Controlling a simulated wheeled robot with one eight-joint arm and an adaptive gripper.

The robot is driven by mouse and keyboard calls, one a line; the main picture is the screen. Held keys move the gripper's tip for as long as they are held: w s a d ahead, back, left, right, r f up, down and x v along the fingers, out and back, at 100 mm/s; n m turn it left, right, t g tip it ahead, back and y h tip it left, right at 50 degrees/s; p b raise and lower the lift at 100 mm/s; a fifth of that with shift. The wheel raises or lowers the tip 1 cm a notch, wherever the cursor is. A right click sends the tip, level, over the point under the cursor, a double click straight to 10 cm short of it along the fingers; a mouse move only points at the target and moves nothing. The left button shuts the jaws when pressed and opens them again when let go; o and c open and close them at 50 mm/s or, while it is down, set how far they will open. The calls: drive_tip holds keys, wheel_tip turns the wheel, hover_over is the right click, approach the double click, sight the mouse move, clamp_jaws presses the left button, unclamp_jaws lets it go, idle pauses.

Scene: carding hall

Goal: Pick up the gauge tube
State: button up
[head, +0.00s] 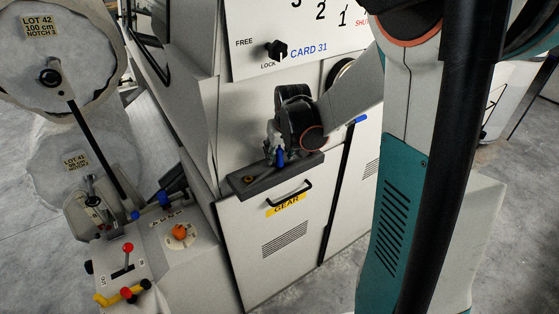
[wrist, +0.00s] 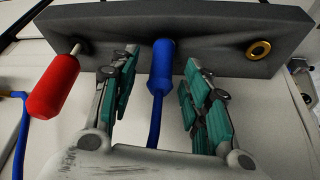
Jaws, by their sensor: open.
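A blue cylinder with a thin blue tube (wrist: 160,58) stands out from the grey bar in the wrist view; it looks like the gauge tube, though no label shows. My gripper (wrist: 160,68) is open, with one green-padded finger on each side of the blue cylinder and gaps between them. The lower tube runs back toward my palm. In the head view my gripper (head: 274,154) is at the grey bar, and a bit of blue (head: 280,157) shows at its fingers. My wrist hides most of it there.
The grey bar (head: 245,184) is fixed above the GEAR door handle (head: 291,198) and has a brass ring (wrist: 259,50). A red cylinder (wrist: 54,86) on a pale pin is close left of my fingers. A lever console (head: 150,255) stands left.

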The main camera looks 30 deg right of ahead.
drive_tip(key=c, duration=1)
drive_tip(key=shift+c, duration=0.2)
